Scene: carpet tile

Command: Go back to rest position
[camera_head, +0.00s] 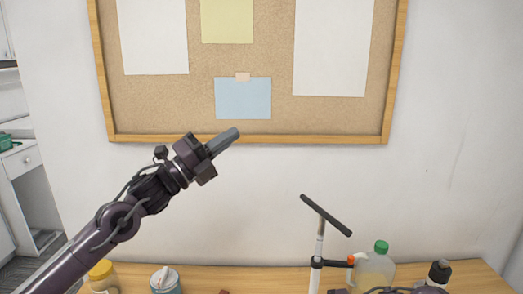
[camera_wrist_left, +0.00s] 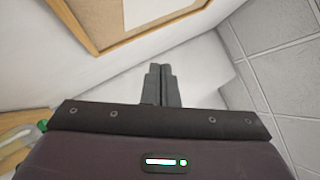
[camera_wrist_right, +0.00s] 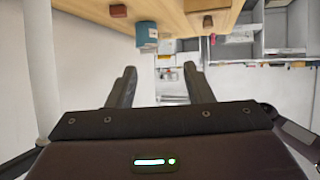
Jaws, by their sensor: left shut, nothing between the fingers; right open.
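My left gripper (camera_head: 226,140) is raised in front of the wall, just below the corkboard in the head view. Its fingers are closed together and empty, which also shows in the left wrist view (camera_wrist_left: 161,85). My right gripper (camera_wrist_right: 158,88) is open and empty in the right wrist view, with a wide gap between its fingers. In the head view, only a dark part that may belong to my right arm shows at the bottom edge, and the right fingers are out of sight.
A wooden table (camera_head: 235,279) runs along the wall. A corkboard (camera_head: 275,65) hangs above.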

